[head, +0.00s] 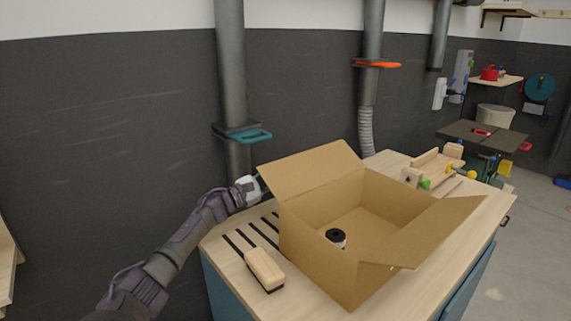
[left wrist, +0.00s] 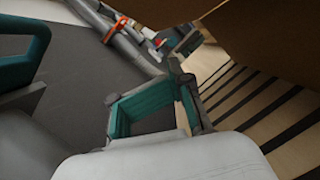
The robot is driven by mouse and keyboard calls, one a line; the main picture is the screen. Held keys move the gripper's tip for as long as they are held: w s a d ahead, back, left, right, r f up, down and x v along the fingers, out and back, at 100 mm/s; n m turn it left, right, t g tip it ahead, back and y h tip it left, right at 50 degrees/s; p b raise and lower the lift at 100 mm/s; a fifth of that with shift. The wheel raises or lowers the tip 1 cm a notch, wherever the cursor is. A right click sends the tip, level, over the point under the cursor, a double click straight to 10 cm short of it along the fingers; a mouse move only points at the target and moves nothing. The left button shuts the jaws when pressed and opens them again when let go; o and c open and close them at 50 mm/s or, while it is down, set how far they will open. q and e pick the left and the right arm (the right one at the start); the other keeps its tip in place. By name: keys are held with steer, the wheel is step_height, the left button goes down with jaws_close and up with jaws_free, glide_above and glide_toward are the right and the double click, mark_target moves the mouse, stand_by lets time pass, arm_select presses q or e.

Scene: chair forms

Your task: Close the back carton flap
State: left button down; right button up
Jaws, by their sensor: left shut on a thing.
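An open brown cardboard carton (head: 320,255) stands on the workbench. Its back flap (head: 312,170) stands up and leans outward at the far left side. Another flap (head: 435,235) sticks out at the right. A small black and white round object (head: 336,238) lies inside. My left gripper (head: 262,184) is at the lower left edge of the back flap, its fingertips partly hidden behind it. The left wrist view shows its teal-lined fingers (left wrist: 155,105) close to brown cardboard (left wrist: 270,40); the grip itself is hard to see. My right gripper is not in view.
A wooden block brush (head: 264,268) lies on the slotted workbench top (head: 228,250) left of the carton. Wooden fixtures (head: 435,168) stand behind it on the right. Grey vertical pipes with teal (head: 245,134) and orange (head: 378,65) gates run along the dark wall.

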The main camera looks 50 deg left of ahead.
mark_target(285, 166)
arm_select(q)
steer(key=r+p, duration=0.1)
steer(key=w+d+r+p, duration=0.1)
steer(key=shift+d+r, duration=0.3)
steer(key=shift+r, duration=0.1)
steer(key=shift+s+d+r+p, duration=0.25)
steer(key=shift+r+p, duration=0.1)
steer(key=shift+r, duration=0.15)
steer(key=shift+d, duration=0.1)
steer(key=shift+w, duration=0.1)
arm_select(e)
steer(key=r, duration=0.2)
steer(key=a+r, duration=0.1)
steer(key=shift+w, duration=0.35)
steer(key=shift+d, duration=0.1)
